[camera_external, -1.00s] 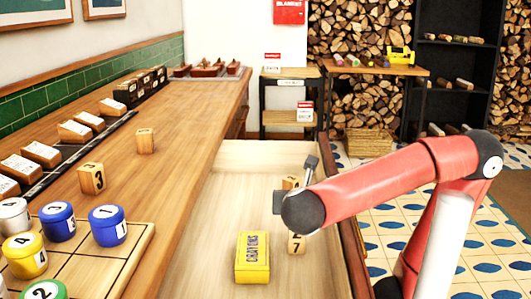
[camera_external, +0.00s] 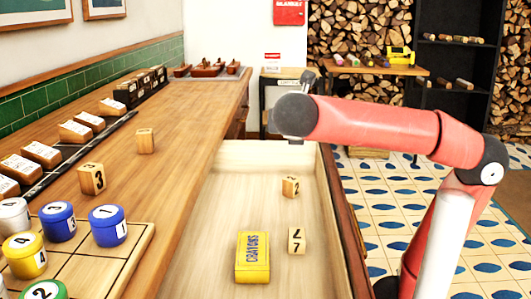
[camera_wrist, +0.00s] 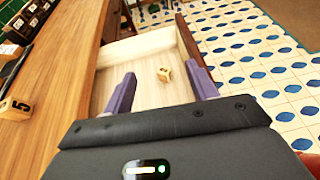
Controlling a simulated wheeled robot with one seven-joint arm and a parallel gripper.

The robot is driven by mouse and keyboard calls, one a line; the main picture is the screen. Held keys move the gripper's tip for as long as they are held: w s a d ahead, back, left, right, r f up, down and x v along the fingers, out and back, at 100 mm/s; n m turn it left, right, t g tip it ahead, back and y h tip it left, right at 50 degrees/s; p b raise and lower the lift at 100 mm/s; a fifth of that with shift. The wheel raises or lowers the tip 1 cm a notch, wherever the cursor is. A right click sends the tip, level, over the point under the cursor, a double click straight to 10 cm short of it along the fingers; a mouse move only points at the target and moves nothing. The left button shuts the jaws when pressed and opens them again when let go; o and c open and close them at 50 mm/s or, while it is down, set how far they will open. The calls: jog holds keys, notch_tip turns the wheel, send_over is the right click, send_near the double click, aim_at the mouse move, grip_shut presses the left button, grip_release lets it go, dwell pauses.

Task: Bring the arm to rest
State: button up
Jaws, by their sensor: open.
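My gripper (camera_wrist: 161,88) is open in the wrist view, with its two purple fingers apart and nothing between them. In the external view my arm is raised, and its dark wrist end is above the far part of the open drawer (camera_external: 265,155). The fingers are not clear there. A wooden block marked 2 (camera_external: 290,187) and another marked 7 (camera_external: 296,240) lie in the drawer, apart from the gripper. One block (camera_wrist: 164,74) shows in the drawer in the wrist view, beyond the fingertips.
A yellow crayons box (camera_external: 252,258) lies in the drawer. The wooden counter (camera_external: 185,150) on the left carries two wooden blocks, one marked 3 (camera_external: 92,178), and several numbered cans on a board (camera_external: 130,245). A shelf (camera_external: 375,67) stands at the back; tiled floor lies to the right.

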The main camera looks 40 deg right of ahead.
jog(key=w+d+m+g+h, duration=0.1)
jog(key=w+d, duration=0.3)
jog(key=d, duration=0.6)
jog(key=w+d+f+m+g+h+b, duration=0.1)
jog(key=w+d, duration=0.4)
jog(key=d, duration=0.5)
jog(key=shift+w+d+f+m+g+b, duration=0.2)
jog(key=shift+d+f+m+g+b, duration=0.15)
jog(key=shift+m+g, duration=0.55)
jog(key=shift+o, duration=0.4)
jog(key=shift+r, duration=0.1)
jog(key=shift+w, duration=0.1)
